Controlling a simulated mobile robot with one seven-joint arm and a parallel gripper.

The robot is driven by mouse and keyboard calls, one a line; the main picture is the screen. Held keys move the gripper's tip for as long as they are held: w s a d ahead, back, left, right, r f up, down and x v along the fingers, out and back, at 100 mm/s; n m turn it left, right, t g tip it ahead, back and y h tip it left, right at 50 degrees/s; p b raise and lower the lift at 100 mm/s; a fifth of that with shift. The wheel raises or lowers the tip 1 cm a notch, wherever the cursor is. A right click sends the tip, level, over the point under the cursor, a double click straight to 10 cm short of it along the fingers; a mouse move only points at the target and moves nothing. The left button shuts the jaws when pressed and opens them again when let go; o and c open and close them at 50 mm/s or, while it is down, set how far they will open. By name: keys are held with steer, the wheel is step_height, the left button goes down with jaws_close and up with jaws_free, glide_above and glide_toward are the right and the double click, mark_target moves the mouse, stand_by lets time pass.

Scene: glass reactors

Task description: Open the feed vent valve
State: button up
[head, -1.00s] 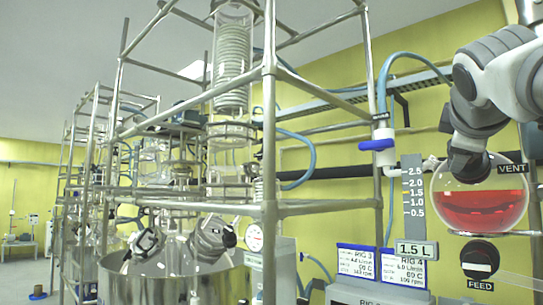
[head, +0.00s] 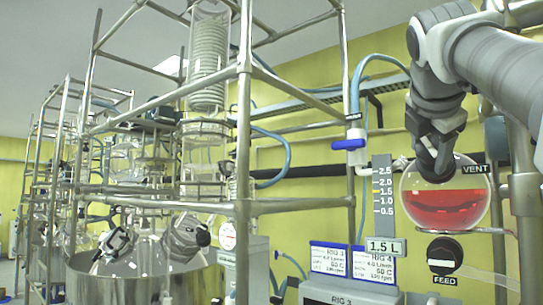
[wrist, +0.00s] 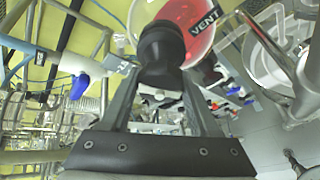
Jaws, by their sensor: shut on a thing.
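The feed vessel (head: 445,208) is a round glass flask with red liquid at the right of the head view, with a VENT label (head: 474,169) at its upper right. In the wrist view the black vent valve knob (wrist: 160,52) stands between my fingers, close to the VENT label (wrist: 204,22). My gripper (wrist: 162,85) is shut on the knob, one finger on each side.
Below the flask is a black round FEED knob (head: 445,252). A level scale (head: 383,198) and a 1.5 L display (head: 384,247) stand left of it. A blue-handled valve (head: 349,144) and metal frame posts (head: 243,150) are farther left.

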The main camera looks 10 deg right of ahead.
steer(key=n+g, duration=0.1)
steer(key=n, duration=0.2)
steer(key=shift+n+g+h, duration=0.3)
steer(key=shift+n+g, duration=0.2)
steer(key=shift+n, duration=1)
steer(key=shift+s, duration=0.1)
steer(key=o, duration=1.4)
steer(key=shift+v, duration=3.7)
steer(key=shift+f, duration=0.1)
